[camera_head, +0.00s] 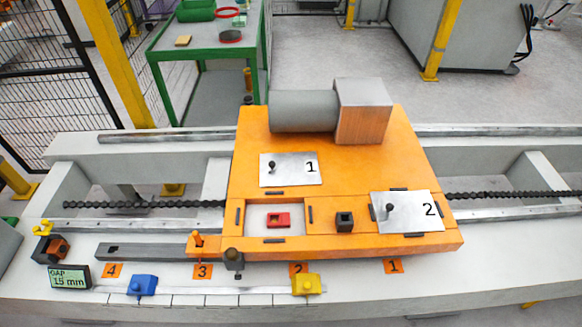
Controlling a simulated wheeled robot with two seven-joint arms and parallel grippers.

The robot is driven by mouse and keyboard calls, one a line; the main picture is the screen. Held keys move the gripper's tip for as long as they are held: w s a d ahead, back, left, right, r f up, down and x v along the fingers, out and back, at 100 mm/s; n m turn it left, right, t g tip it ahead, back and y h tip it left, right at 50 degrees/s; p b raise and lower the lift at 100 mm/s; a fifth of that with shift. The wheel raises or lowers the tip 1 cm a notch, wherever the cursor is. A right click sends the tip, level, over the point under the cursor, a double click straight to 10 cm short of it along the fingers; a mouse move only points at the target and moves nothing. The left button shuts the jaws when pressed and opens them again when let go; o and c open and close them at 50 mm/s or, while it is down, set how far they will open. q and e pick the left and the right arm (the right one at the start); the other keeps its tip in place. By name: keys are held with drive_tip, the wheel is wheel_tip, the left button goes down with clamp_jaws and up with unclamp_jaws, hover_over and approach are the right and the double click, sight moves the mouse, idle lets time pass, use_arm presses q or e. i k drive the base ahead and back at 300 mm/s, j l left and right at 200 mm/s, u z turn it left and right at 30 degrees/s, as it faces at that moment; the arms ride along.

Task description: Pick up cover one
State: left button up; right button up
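Cover one (295,176) is a flat silver plate marked "1" with a small black knob on its left part. It lies on the orange carriage (340,190), behind a square opening. Cover two (418,218), a similar plate marked "2" with a black knob, lies at the carriage's front right. The square opening (259,230) in front of cover one is uncovered, and a red square part (278,219) shows inside it. Neither of my grippers shows in the head view.
A grey motor (303,112) stands at the back of the carriage. A small black block (344,221) sits left of cover two. An orange lever (198,240), a blue block (142,285) and a yellow block (306,284) are along the front. A green table (205,50) stands behind.

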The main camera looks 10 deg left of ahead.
sight(301, 169)
drive_tip(key=k+j+z, duration=0.15)
drive_tip(key=j+z, duration=0.3)
drive_tip(key=k+j+z, duration=0.2)
drive_tip(key=j+z, duration=0.25)
drive_tip(key=k+j+z, duration=0.25)
drive_tip(key=z, duration=0.25)
drive_tip(key=k+j, duration=0.05)
